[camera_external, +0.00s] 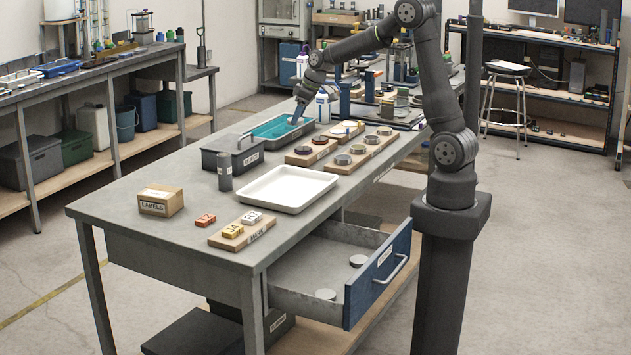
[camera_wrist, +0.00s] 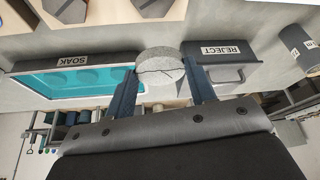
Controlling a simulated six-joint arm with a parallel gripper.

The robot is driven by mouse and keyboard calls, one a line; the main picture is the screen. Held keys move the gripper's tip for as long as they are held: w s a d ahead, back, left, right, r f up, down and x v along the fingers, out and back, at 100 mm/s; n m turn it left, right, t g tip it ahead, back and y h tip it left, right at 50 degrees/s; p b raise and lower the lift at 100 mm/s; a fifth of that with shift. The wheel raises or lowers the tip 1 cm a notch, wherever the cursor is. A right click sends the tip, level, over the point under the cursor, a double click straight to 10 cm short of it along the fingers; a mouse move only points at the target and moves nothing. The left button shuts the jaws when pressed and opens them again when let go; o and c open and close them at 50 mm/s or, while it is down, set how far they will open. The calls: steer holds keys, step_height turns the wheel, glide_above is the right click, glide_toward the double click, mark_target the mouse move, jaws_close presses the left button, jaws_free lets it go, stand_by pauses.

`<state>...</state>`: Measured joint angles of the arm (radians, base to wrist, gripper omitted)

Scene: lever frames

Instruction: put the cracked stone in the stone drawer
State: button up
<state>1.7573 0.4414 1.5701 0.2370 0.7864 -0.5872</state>
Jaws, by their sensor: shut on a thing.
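The cracked stone (camera_wrist: 160,70) is a round grey disc with a dark crack line across its face. My gripper (camera_wrist: 162,82) is shut on it, with one blue finger on each side. In the external view my gripper (camera_external: 296,119) points down over the teal soak tray (camera_external: 279,128); the held stone cannot be made out there. The drawer (camera_external: 320,262) under the table's front end is pulled open, with a blue front (camera_external: 381,268) and a label too small to read. Two round grey stones (camera_external: 325,294) lie apart inside it.
A dark REJECT box (camera_external: 232,160) with a handle stands beside the soak tray. An empty white tray (camera_external: 287,188), a dark cylinder (camera_external: 225,172), a LABELS box (camera_external: 160,201) and a board with marked blocks (camera_external: 241,231) are nearer. Boards with round pieces (camera_external: 350,153) line the right side.

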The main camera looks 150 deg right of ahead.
steer(key=shift+f, duration=0.6)
steer(key=shift+w+f, duration=0.15)
steer(key=shift+f, duration=0.2)
glide_above(266, 166)
steer(key=a, duration=0.2)
step_height(266, 166, down, 7)
steer(key=shift+d+r, duration=0.1)
steer(key=shift+d, duration=0.05)
steer(key=shift+f, duration=2.05)
steer(key=o, duration=1.1)
steer(key=shift+f, duration=0.15)
